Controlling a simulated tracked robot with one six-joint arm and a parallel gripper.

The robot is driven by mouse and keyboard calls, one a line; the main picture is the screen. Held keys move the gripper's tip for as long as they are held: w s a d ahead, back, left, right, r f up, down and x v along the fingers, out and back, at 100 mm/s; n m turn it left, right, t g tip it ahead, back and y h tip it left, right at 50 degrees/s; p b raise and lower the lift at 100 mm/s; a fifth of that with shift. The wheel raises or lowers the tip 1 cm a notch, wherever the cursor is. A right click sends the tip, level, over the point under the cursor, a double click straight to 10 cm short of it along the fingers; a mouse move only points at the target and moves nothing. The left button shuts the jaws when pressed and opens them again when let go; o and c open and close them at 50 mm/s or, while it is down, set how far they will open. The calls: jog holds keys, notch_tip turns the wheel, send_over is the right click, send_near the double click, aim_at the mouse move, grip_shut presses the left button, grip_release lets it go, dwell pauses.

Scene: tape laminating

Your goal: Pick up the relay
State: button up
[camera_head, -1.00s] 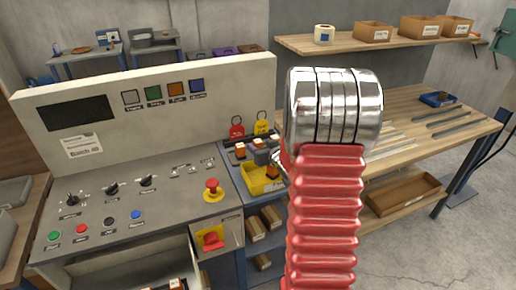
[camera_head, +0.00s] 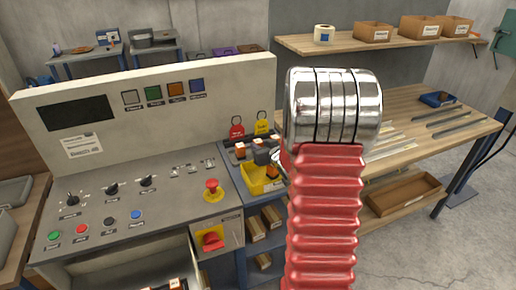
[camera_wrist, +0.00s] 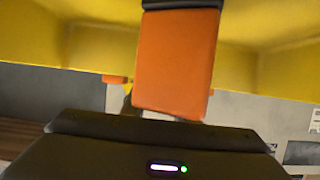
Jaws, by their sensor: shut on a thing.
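The relay, an orange block with a dark end, fills the middle of the wrist view (camera_wrist: 175,65), close to the camera. My gripper (camera_head: 277,158) is mostly hidden behind my red arm in the head view, beside the yellow bin (camera_head: 256,186). My gripper is shut on the relay; its fingertips are hard to make out. Yellow bin walls surround the relay in the wrist view. An orange piece (camera_head: 272,173) shows at the bin in the head view.
More orange-and-dark parts (camera_head: 240,150) stand behind the bin. The control panel (camera_head: 130,190), with knobs and a red stop button (camera_head: 211,188), is at left. A wooden bench (camera_head: 410,125) is at right.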

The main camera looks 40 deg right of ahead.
jog(key=c, duration=0.4)
jog(key=shift+r, duration=0.1)
notch_tip(320, 180, up, 10)
jog(key=shift+f, duration=0.1)
dwell(0.4)
dwell(0.5)
